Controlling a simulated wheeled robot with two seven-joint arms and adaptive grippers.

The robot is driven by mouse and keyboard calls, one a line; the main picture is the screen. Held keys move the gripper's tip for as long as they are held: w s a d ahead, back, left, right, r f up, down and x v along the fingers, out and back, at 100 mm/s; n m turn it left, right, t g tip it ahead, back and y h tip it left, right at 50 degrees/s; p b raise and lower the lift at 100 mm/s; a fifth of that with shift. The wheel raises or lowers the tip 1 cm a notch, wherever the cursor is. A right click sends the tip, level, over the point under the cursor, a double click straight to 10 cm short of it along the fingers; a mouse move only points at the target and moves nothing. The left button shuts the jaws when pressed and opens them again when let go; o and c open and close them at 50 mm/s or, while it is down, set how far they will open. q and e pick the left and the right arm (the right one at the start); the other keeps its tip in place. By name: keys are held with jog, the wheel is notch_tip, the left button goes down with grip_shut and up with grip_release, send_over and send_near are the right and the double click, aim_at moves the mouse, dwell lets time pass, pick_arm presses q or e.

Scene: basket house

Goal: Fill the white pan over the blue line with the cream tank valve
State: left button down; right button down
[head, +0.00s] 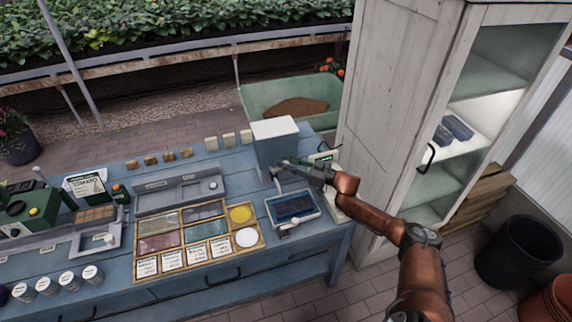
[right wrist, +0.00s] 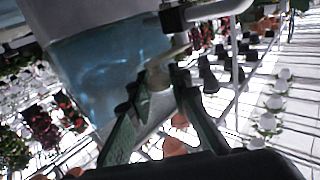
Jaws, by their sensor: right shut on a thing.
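The grey tank (head: 275,148) with a pale lid stands at the back right of the blue bench. A cream valve (right wrist: 168,60) sticks out of the tank, and the tank's bluish wall (right wrist: 105,70) fills the upper left of the right wrist view. My right gripper (head: 284,163) is at the tank's front, shut on the cream valve, with its fingers (right wrist: 160,92) around the valve's lower part. The white pan (head: 314,205) sits below and in front of the tank, with dark blue inside. The blue line cannot be made out. My left gripper is not in view.
A wooden sorting tray (head: 188,260) lies left of the pan. A small display device (head: 325,157) stands right of the tank. A tall white cabinet (head: 392,120) rises close behind my right arm.

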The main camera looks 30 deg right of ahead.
jog(key=shift+w+r, duration=0.1)
jog(key=shift+r, duration=0.1)
jog(key=c, duration=1.8)
grip_release()
jog(key=shift+f, duration=0.1)
jog(key=v, duration=1.2)
jog(key=shift+f, duration=0.1)
